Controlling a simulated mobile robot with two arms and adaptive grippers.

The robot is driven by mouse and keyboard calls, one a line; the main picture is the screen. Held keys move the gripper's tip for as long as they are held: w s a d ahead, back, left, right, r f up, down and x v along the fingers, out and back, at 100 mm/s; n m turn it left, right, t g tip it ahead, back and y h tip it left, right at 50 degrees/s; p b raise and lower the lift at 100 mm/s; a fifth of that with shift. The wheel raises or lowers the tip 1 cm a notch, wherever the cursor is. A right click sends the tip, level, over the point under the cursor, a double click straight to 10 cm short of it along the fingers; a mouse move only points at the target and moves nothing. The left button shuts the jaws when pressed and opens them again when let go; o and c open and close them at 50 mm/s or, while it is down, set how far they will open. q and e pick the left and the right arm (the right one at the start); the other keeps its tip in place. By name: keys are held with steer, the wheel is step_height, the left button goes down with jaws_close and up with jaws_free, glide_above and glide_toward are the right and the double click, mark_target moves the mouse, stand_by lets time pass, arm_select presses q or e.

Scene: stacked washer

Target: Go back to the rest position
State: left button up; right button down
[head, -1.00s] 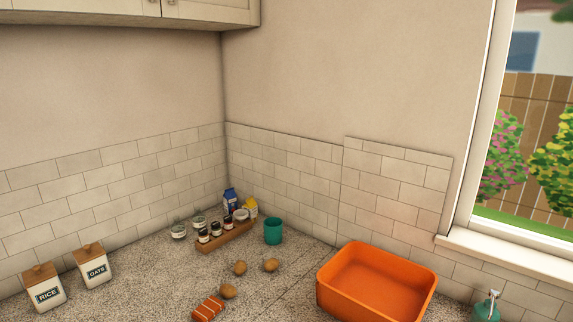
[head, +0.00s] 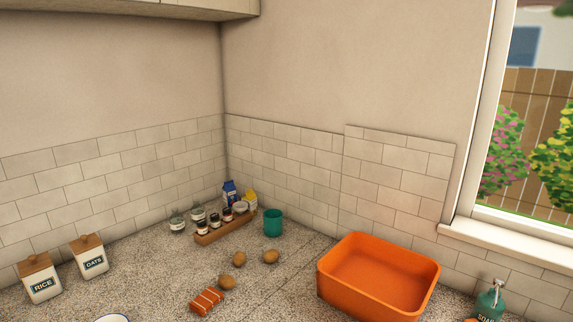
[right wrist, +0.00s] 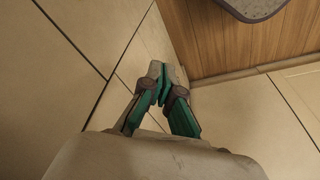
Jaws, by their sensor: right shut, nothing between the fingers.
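My right gripper (right wrist: 158,92) shows in the right wrist view, with its green-padded fingers closed together at the tips and nothing between them. It hangs over a tiled floor (right wrist: 60,90), away from any object. Neither gripper shows in the head view, so my left gripper is out of sight.
The head view shows a speckled counter with an orange tub (head: 378,280), a green cup (head: 273,222), several brown potatoes (head: 239,258), and canisters marked RICE (head: 41,280) and OATS (head: 91,258). In the right wrist view, a wooden panel (right wrist: 240,45) stands at the upper right.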

steer(key=s+d+f+b, duration=0.1)
steer(key=s+f+b, duration=0.4)
steer(key=f, duration=1.3)
steer(key=s+d+f+g+b, duration=0.1)
steer(key=s+d+f, duration=0.1)
steer(key=s+f, duration=0.9)
steer(key=s, duration=0.2)
steer(key=shift+s+d+f+g, duration=0.15)
steer(key=shift+s+f+g, duration=0.15)
steer(key=shift+s, duration=0.1)
steer(key=shift+r, duration=0.1)
